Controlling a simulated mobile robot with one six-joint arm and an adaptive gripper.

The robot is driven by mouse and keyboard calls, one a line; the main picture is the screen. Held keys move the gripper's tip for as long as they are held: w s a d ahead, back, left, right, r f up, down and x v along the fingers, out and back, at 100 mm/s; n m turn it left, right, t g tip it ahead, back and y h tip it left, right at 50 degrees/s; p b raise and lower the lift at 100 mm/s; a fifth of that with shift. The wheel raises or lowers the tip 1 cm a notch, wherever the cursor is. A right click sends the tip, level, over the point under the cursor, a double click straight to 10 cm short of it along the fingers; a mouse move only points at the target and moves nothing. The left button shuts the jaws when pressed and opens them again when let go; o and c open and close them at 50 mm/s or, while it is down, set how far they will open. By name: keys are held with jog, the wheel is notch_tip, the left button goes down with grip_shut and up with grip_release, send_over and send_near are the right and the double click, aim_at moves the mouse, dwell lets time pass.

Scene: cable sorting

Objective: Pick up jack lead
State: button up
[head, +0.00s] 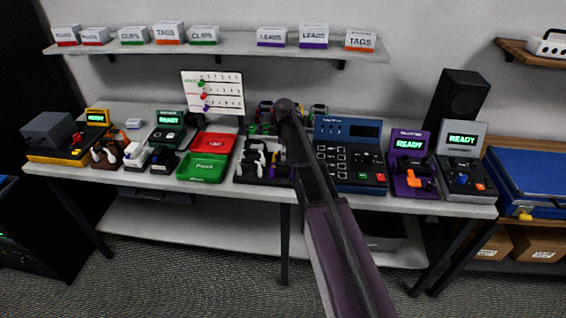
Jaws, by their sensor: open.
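I cannot single out the jack lead for sure in the head view. A dark tray (242,178) near the table's front edge, just left of my arm, holds small black, white and purple pieces that may be leads or plugs. Coloured items on a rack (265,106) stand behind it, partly covered by my arm. My arm reaches from the lower right up to the middle of the table. My gripper does not show; it is hidden behind the arm or too small to make out.
A red tray (213,143) and a green tray (203,168) lie left of the dark tray. A blue panel (348,152), a purple station (409,165) and a grey station (463,165) stand at right. A whiteboard (214,92) stands behind. A shelf (230,46) with labelled boxes hangs above.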

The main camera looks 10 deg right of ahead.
grip_shut()
jog(key=shift+r, duration=0.15)
dwell(0.4)
notch_tip(320, 180, up, 10)
jog(key=p, duration=1)
dwell(0.7)
jog(key=shift+r+p, duration=1.4)
jog(key=shift+p, duration=0.1)
jog(key=shift+a, duration=0.1)
